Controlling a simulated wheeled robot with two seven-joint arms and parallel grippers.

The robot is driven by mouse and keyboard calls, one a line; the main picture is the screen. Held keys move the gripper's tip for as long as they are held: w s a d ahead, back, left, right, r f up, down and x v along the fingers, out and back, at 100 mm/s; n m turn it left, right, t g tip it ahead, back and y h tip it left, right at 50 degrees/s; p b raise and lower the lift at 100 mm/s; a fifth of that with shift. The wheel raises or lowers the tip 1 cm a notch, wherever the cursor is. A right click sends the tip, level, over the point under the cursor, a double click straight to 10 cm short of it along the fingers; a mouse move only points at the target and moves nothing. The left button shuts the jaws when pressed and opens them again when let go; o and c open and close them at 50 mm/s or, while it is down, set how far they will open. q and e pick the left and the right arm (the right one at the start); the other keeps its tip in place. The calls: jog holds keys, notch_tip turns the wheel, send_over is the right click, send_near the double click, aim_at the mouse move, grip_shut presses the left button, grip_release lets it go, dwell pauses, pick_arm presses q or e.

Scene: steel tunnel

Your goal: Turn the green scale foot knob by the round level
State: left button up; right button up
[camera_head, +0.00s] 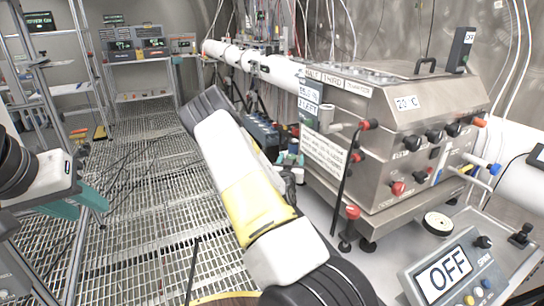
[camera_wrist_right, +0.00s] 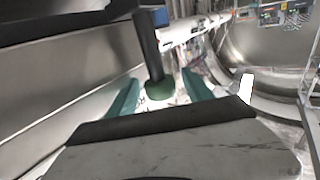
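In the right wrist view, a dark green knob (camera_wrist_right: 158,89) sits at the lower end of a black rod, between the two teal fingers of my right gripper (camera_wrist_right: 161,84). The fingers are apart, with a gap on each side of the knob. In the head view, my white and yellow right arm covers much of the middle, and teal finger parts show beside the steel bath at my right gripper (camera_head: 290,157). My left gripper (camera_head: 78,202) is at the left edge, with teal fingers apart and nothing seen between them. A round pale disc (camera_head: 438,223), perhaps the level, lies at the right.
A steel bath unit (camera_head: 400,150) with knobs and hoses stands on the bench at right. A grey control box reading OFF (camera_head: 445,272) is in front of it. A metal rack (camera_head: 75,100) stands at left. The grating floor (camera_head: 140,180) is mostly clear.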

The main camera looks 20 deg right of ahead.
jog(key=v, duration=0.8)
jog(key=shift+w, duration=0.15)
dwell(0.5)
jog(key=s+a+r+g+y, duration=0.3)
jog(key=a+r+y, duration=0.25)
jog(key=a, duration=0.35)
jog(key=s+a+r+g+y, duration=0.3)
jog(key=s+a+r+y, duration=0.15)
jog(key=a+r, duration=0.3)
jog(key=s+a+r+n+g, duration=0.1)
jog(key=s+a+r+n, duration=0.1)
jog(key=s, duration=0.5)
jog(key=s+a+r+n+g+y, duration=0.1)
jog(key=s+a+r+n, duration=0.1)
jog(key=s+r, duration=0.2)
jog(key=s+a+r+n+y, duration=0.1)
jog(key=s+a+r+n, duration=0.1)
jog(key=s, duration=0.8)
jog(key=shift+s+a+r+n+g, duration=0.3)
jog(key=shift+r+n+g, duration=0.1)
jog(key=shift+r+n, duration=0.2)
